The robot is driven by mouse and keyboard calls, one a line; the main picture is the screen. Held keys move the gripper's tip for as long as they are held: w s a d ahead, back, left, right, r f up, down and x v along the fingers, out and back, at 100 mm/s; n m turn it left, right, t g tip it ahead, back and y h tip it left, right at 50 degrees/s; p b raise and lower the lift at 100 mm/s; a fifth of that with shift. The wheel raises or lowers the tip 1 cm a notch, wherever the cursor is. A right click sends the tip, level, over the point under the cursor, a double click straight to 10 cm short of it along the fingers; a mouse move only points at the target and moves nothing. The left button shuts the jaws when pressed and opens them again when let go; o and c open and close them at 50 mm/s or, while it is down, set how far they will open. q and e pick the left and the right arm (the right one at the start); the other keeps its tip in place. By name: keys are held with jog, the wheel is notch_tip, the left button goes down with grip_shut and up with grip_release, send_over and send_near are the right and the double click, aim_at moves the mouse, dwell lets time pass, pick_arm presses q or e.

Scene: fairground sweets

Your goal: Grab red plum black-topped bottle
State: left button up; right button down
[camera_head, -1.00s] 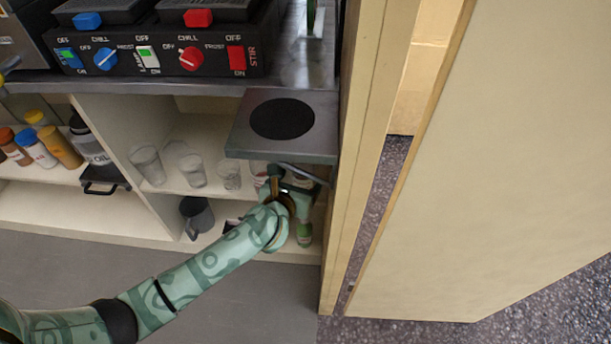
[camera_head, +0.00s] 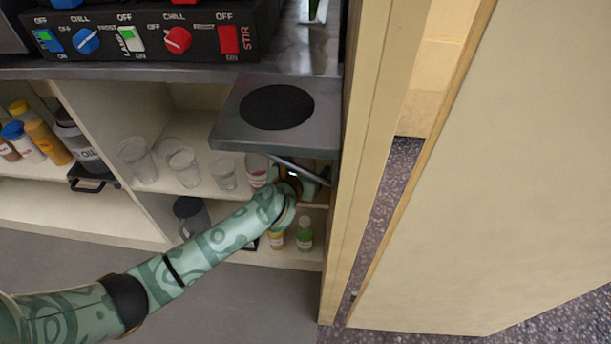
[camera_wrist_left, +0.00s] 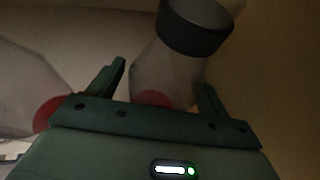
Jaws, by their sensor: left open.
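In the left wrist view, a bottle with a black cap (camera_wrist_left: 196,27) has a pale body (camera_wrist_left: 165,72) with a red patch low on it. It stands tilted in the picture between the two fingers of my left gripper (camera_wrist_left: 162,78). The fingers are open, one on each side of it; I cannot tell whether they touch it. In the head view my left gripper (camera_head: 302,182) reaches into the upper shelf below the grey plate, and the arm and plate hide the bottle there.
Another pale container with a red patch (camera_wrist_left: 28,85) stands left of the gripper. Several clear cups (camera_head: 183,166) stand on the same shelf. A green bottle (camera_head: 304,238) and a yellow one (camera_head: 277,240) stand below. The grey plate (camera_head: 232,128) overhangs; a cream panel (camera_head: 350,200) bounds the right.

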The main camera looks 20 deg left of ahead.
pick_arm(q)
jog(key=shift+w, duration=0.15)
jog(key=shift+r, duration=0.1)
jog(key=c, duration=1.1)
jog(key=shift+c, duration=0.2)
jog(key=shift+r, duration=0.1)
